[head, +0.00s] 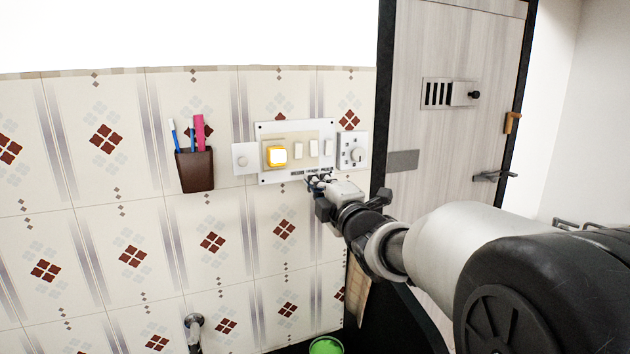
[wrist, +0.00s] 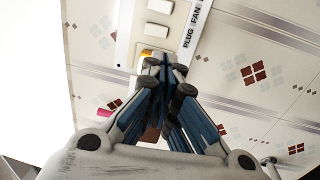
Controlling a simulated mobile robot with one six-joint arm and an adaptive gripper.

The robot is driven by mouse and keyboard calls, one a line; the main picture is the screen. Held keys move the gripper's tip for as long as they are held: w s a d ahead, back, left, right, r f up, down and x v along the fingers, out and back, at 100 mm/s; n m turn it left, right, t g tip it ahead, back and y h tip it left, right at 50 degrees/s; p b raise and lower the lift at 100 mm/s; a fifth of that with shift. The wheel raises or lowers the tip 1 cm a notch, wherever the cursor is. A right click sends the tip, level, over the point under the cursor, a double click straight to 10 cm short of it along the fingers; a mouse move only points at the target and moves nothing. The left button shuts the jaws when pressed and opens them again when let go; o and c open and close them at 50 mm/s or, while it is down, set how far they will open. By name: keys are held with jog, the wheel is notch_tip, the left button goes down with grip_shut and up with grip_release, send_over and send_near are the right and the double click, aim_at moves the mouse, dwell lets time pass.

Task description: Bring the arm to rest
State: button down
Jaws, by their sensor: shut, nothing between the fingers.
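My gripper (head: 316,181) is in front of the tiled wall, just below the switch panel (head: 264,130). In the wrist view my gripper (wrist: 164,68) has its fingers together with nothing seen between them. The panel has a lit yellow-orange switch (head: 277,155) and several white switches to its right. My arm reaches in from the lower right. Whether the fingertips touch the panel, I cannot tell.
A brown holder (head: 195,171) with brushes hangs left of the panel. A dial (head: 352,153) is to its right. A door (head: 450,120) with a handle (head: 494,176) stands further right. A green cup (head: 325,346) is at the bottom edge.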

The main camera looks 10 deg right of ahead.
jog(key=s+f+m+g+h+b, duration=0.1)
jog(key=s+f+m+g, duration=0.3)
jog(key=s, duration=1)
jog(key=s+f+m+g+h+b, duration=0.1)
jog(key=s+f+m+g+b, duration=0.1)
jog(key=s+f+m+g, duration=0.3)
jog(key=s+f+m+g+h+b, duration=0.1)
jog(key=s+f+m+g, duration=0.4)
jog(key=s+f+m, duration=0.6)
jog(key=s+f+b, duration=0.1)
jog(key=s+f, duration=0.5)
jog(key=s, duration=0.6)
jog(key=shift+s+h, duration=0.3)
jog(key=shift+s, duration=0.05)
